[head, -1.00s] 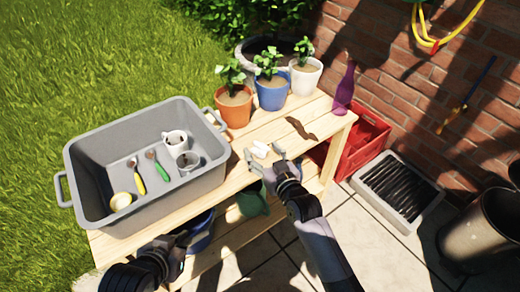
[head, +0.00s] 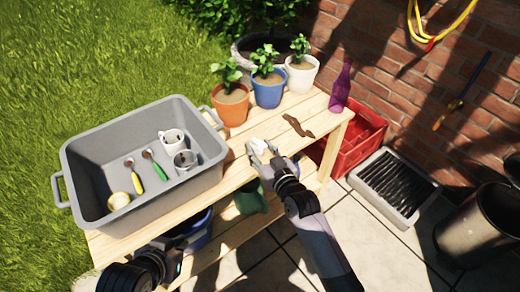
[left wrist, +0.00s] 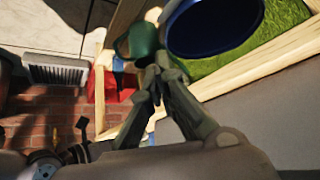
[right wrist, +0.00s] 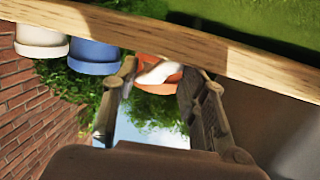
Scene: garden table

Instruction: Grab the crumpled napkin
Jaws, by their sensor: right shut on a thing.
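The crumpled napkin (head: 259,147) is a small white bundle at the front part of the wooden table, right of the grey tub. My right gripper (head: 261,152) has its fingers on either side of it and is shut on it. My left gripper (head: 180,238) is low in front of the table, below the tub. In the left wrist view its fingertips (left wrist: 157,70) come together, with nothing seen held.
The grey tub (head: 85,150) holds mugs, a bowl and two hand tools. Three potted plants, such as the orange pot (head: 231,106), and a purple bottle (head: 341,88) stand behind. A brown scrap (head: 297,126) lies right of the napkin. A red crate (head: 362,140) stands beyond the table.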

